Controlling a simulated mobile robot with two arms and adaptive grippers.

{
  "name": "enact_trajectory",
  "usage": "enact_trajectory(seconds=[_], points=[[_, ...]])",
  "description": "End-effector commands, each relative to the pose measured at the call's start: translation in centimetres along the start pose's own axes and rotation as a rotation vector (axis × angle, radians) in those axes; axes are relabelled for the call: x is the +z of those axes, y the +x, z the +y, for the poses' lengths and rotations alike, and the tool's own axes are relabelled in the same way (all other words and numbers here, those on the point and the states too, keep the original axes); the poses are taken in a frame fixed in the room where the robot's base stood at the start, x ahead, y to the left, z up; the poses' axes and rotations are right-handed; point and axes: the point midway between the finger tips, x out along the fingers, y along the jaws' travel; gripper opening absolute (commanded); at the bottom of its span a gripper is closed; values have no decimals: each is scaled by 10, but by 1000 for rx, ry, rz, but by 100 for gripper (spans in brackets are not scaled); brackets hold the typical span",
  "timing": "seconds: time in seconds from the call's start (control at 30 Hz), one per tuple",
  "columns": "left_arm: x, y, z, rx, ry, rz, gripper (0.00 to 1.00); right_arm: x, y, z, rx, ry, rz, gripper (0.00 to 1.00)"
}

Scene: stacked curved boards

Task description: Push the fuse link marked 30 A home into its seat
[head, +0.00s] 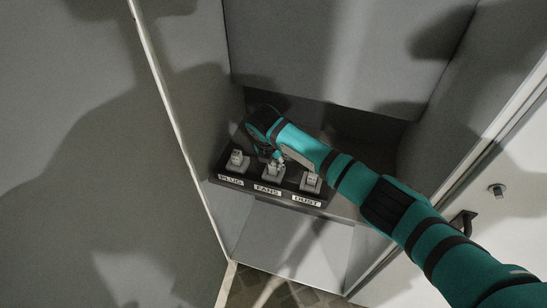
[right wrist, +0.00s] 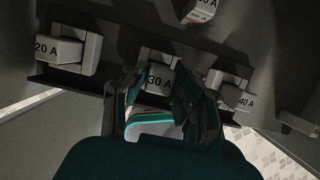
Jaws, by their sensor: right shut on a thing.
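The fuse link marked 30 A (right wrist: 159,77) is a light grey block at the middle seat in the right wrist view. In the head view it is at the FANS place (head: 273,169). My right gripper (right wrist: 158,92) is shut on it, one dark finger on each side. The fingers and hand hide its lower part, and I cannot tell how deep it sits. In the head view my right gripper (head: 272,150) reaches down over the middle of the dark fuse strip (head: 222,171). My left gripper is in neither view.
A 20 A link (right wrist: 58,50) and a 40 A link (right wrist: 238,97) flank the middle seat. Another link (right wrist: 201,10), its marking partly cut off, shows at the top edge. Cabinet side walls (head: 190,110) stand close around the strip. A pale ledge (head: 290,235) lies in front.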

Motion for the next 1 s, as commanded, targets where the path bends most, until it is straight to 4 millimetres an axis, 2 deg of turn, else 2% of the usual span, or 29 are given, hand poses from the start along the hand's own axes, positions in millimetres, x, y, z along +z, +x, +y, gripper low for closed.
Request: enact_trajectory(seconds=[0.73, 0.77, 0.93, 1.0], points=[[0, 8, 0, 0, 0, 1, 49, -6, 17, 0, 0, 0, 0, 0], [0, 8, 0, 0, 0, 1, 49, -5, 16, 0, 0, 0, 0, 28], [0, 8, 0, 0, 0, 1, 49, -5, 16, 0, 0, 0, 0, 51], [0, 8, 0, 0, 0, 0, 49, -5, 16, 0, 0, 0, 0, 53]])
